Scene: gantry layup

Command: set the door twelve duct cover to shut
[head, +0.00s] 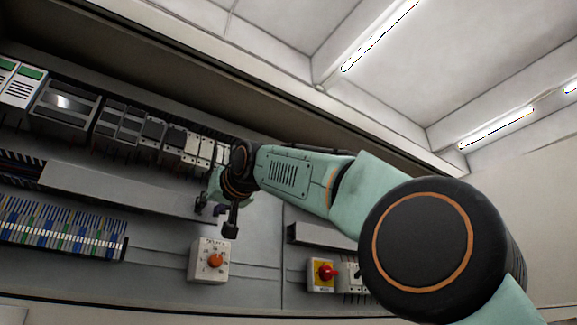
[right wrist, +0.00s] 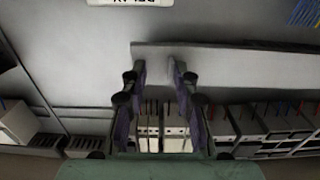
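A long grey duct cover (head: 125,190) runs across the panel in the head view, below the row of modules. It shows in the right wrist view as a pale grey bar (right wrist: 245,60), with one end near my fingers. No door number is readable, so I cannot tell whether it is the door twelve cover. My right gripper (head: 216,216) is at the right end of this duct in the head view. In the right wrist view its fingers (right wrist: 155,75) are apart, with their tips in front of the bar's end; contact is unclear. My left gripper is not in view.
A white box with an orange knob (head: 215,261) sits below the gripper. A yellow switch with a red handle (head: 322,273) is further right, below a shorter grey duct (head: 318,236). Colourful terminals (head: 60,228) lie at lower left, and modules (head: 130,124) above.

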